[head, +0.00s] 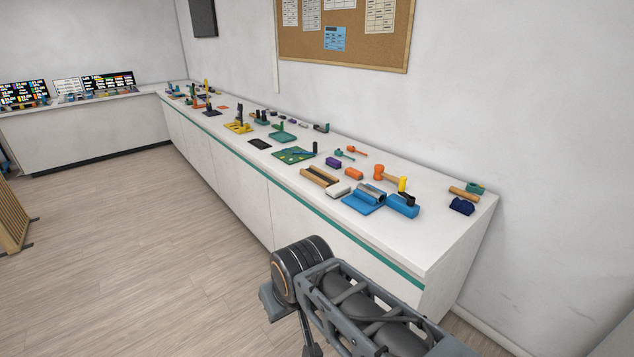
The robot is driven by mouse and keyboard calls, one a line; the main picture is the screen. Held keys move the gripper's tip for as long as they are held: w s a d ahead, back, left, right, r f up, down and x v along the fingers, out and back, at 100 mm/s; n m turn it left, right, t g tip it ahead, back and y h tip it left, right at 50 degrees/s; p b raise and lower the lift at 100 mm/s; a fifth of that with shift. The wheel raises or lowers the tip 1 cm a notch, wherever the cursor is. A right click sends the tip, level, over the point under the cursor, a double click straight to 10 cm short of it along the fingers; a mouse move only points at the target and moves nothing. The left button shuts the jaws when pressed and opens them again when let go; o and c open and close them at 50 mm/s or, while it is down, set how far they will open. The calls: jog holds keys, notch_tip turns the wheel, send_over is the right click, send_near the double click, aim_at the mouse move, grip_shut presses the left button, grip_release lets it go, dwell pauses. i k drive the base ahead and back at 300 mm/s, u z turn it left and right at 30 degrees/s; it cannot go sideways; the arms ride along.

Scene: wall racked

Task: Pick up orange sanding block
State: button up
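The orange sanding block (354,173) looks like a small orange block lying on the white counter (440,225). It sits between a purple block (333,162) on its left and an orange-headed mallet (380,173) on its right. Nothing covers it. My arm shows at the bottom of the head view, in front of the counter and well apart from the block. My gripper cannot be made out in this view.
A wooden frame (318,178), a white block (338,190), a blue tray (360,203) with a grey roller and a blue box (403,206) lie nearer the counter's front edge. More tools line the counter toward the back. The wooden floor (130,240) is mostly clear.

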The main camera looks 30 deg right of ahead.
aim_at(355, 173)
jog(key=u, duration=0.15)
jog(key=i, duration=2.3)
jog(key=z, duration=1.7)
jog(key=i, duration=0.85)
jog(key=z, duration=0.85)
